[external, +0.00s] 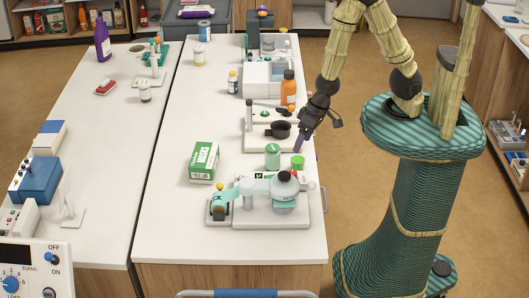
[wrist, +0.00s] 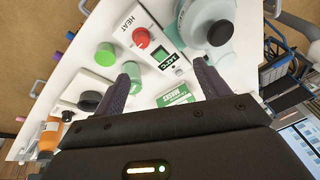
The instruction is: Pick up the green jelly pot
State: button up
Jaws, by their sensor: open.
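The green jelly pot (external: 298,161) is a small bright green pot on the white table, near its right edge. It also shows in the wrist view (wrist: 105,54), up and left of my left finger. My gripper (external: 300,144) is open and empty, pointing down above and behind the pot in the external view. In the wrist view both dark fingers of my gripper (wrist: 164,68) are spread apart, with the pot outside the gap. A paler green jar (external: 272,156) stands just left of the pot; its top (wrist: 132,69) shows by the left fingertip.
A device with a pale round vessel (external: 285,187) stands in front of the pot. A green and white box (external: 204,161) lies to the left. Behind are a black pan (external: 279,130) on a white unit and an orange bottle (external: 288,88). The table's left middle is clear.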

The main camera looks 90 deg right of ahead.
notch_tip(320, 180, down, 6)
jog(key=s+a+m+h+p, duration=0.1)
jog(key=a+m+h, duration=0.1)
jog(key=m, duration=0.1)
jog(key=s+d+f+t+h+p, duration=0.1)
jog(key=s+d+f+t+h, duration=0.2)
jog(key=s+f+t+h, duration=0.2)
jog(key=s+t+h, duration=0.1)
jog(key=s+h, duration=0.2)
jog(key=s, duration=0.1)
jog(key=shift+s+f+m, duration=0.2)
jog(key=shift+s+m, duration=0.05)
jog(key=shift+m, duration=0.05)
jog(key=shift+d, duration=0.15)
jog(key=b, duration=0.3)
send_near(296, 158)
jog(key=x, duration=0.4)
jog(key=shift+w+d+f, duration=0.15)
jog(key=shift+w+d, duration=0.05)
jog(key=shift+d, duration=0.1)
